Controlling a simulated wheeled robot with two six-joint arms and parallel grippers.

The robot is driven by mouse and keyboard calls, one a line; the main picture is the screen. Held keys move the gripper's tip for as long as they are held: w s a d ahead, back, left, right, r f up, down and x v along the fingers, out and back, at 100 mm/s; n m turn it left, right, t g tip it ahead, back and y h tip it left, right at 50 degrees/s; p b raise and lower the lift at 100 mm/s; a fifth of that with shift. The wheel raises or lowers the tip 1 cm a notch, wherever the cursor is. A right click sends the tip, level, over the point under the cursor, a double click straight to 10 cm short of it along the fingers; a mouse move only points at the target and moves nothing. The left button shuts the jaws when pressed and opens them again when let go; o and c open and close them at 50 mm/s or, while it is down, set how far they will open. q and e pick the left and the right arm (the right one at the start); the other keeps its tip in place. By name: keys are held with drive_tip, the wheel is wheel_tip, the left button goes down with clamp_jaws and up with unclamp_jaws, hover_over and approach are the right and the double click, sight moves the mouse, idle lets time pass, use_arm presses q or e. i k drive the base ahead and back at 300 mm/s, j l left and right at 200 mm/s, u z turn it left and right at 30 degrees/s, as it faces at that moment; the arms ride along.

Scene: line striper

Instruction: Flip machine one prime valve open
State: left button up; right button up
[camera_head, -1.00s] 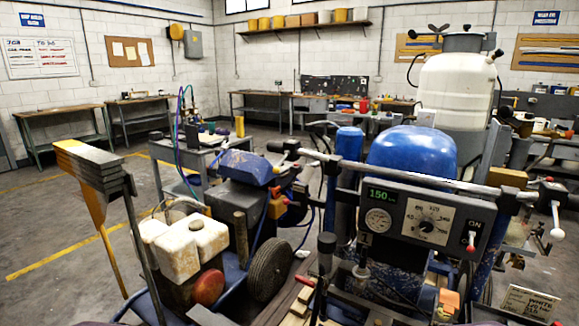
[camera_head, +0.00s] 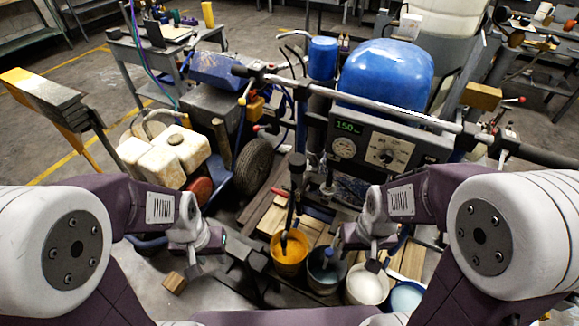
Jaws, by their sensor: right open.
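The line striper (camera_head: 386,75) with a blue tank stands ahead in the head view, its control panel (camera_head: 385,143) showing a green 150 reading, a gauge and a dial. A small red-tipped lever (camera_head: 258,128) shows at its left, near the yellow and black parts; I cannot tell whether it is the prime valve or how that valve is set. My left gripper (camera_head: 200,266) is low at left centre, apart from the lever; its finger opening is too small and dark to tell. My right gripper (camera_head: 374,263) is open, low at right centre, above the paint buckets.
An orange paint bucket (camera_head: 289,252), a dark one (camera_head: 326,268) and a white one (camera_head: 368,284) stand low in front. A long grey handlebar (camera_head: 370,110) crosses above the panel. White containers (camera_head: 165,155) and a wheel (camera_head: 252,166) are at left. A wooden block (camera_head: 174,281) lies near my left gripper.

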sight(274, 190)
drive_tip(key=i+j, duration=0.15)
drive_tip(key=j, duration=0.2)
drive_tip(key=i+j, duration=0.1)
drive_tip(key=j, duration=0.3)
drive_tip(key=i+j, duration=0.15)
drive_tip(key=j, duration=0.2)
drive_tip(key=i+j, duration=0.1)
drive_tip(key=j, duration=0.3)
drive_tip(key=u, duration=0.05)
